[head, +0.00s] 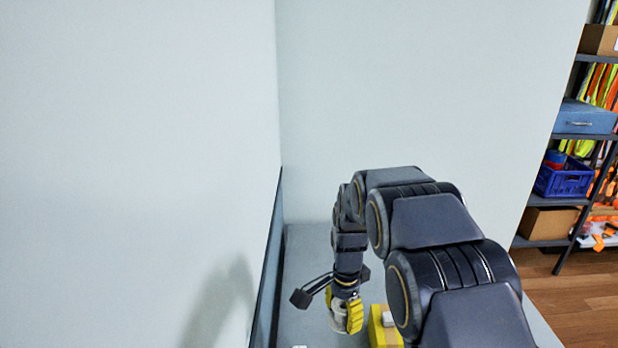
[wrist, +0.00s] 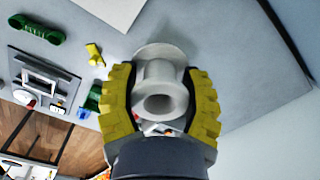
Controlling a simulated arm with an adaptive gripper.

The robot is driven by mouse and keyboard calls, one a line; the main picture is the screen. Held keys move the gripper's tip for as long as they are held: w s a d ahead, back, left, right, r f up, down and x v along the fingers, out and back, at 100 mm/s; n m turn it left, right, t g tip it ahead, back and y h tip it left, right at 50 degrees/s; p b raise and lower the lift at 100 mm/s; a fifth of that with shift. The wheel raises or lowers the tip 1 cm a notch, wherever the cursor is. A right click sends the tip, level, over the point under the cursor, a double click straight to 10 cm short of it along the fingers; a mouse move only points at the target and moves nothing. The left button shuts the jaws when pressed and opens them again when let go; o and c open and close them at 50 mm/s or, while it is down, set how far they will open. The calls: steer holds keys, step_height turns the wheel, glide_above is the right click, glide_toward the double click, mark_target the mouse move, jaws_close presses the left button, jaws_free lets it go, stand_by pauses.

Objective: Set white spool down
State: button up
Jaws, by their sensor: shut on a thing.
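The white spool (wrist: 160,85) is between the two yellow ribbed fingers of my gripper (wrist: 161,100) in the wrist view, with a finger pressed to each side. Its hollow end faces the camera. In the head view my gripper (head: 345,312) points down over the grey table, and part of the white spool (head: 337,310) shows between the fingers. Behind the spool in the wrist view lies the grey tabletop (wrist: 225,45). I cannot tell whether the spool touches it.
A yellow block (head: 383,328) with a white piece on top stands right of my gripper. The wrist view shows a green handle-like part (wrist: 38,28), a small yellow part (wrist: 95,54) and a grey panel (wrist: 42,80). A wall with a dark edge (head: 266,265) borders the table's left.

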steer(key=s+d+r+n, duration=0.1)
steer(key=d+r+n, duration=0.2)
steer(key=r+n, duration=0.6)
steer(key=shift+d+r+n, duration=0.25)
steer(key=shift+d+n, duration=0.15)
steer(key=shift+n, duration=1.1)
steer(key=shift+f, duration=0.1)
steer(key=a+f+m, duration=0.3)
steer(key=f+m, duration=0.4)
steer(key=m, duration=0.3)
steer(key=a+f+m, duration=0.3)
steer(key=f+m, duration=0.5)
steer(key=m, duration=0.2)
steer(key=shift+w+f, duration=0.15)
steer(key=shift+f, duration=0.1)
steer(key=shift+a, duration=0.1)
